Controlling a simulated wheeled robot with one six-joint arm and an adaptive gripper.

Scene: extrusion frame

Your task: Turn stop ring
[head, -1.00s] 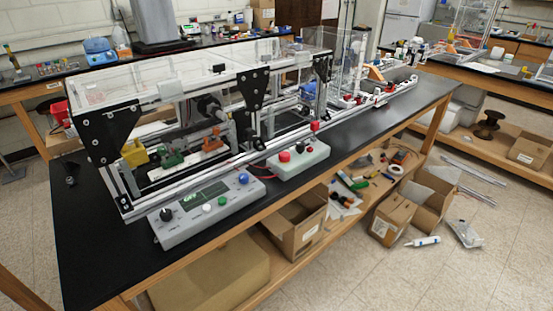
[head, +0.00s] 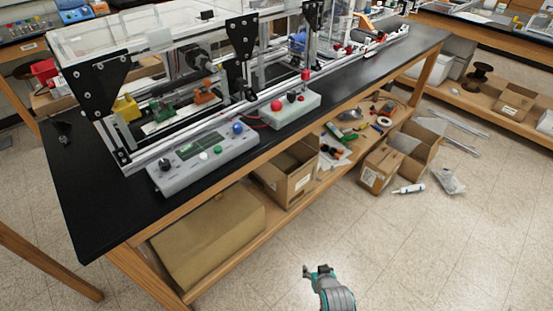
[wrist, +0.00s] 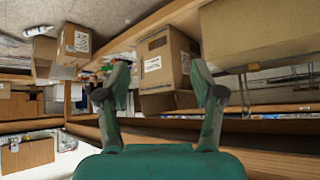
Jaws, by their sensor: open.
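The extrusion frame (head: 205,118) stands along the black bench top in the head view, with clear panels and black corner plates. I cannot single out a stop ring on it. A dark round part (head: 193,55) sits inside the frame, too small to make out. A red round button (head: 276,105) sits on a pale control box in front of the frame. My gripper (head: 318,269) is over the floor in front of the bench, below the bench top and well apart from the frame. In the wrist view, my gripper (wrist: 160,88) has its fingers spread with nothing between them.
A grey control panel (head: 205,150) with knobs stands at the bench's front edge. The floor (head: 430,250) at right is mostly clear.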

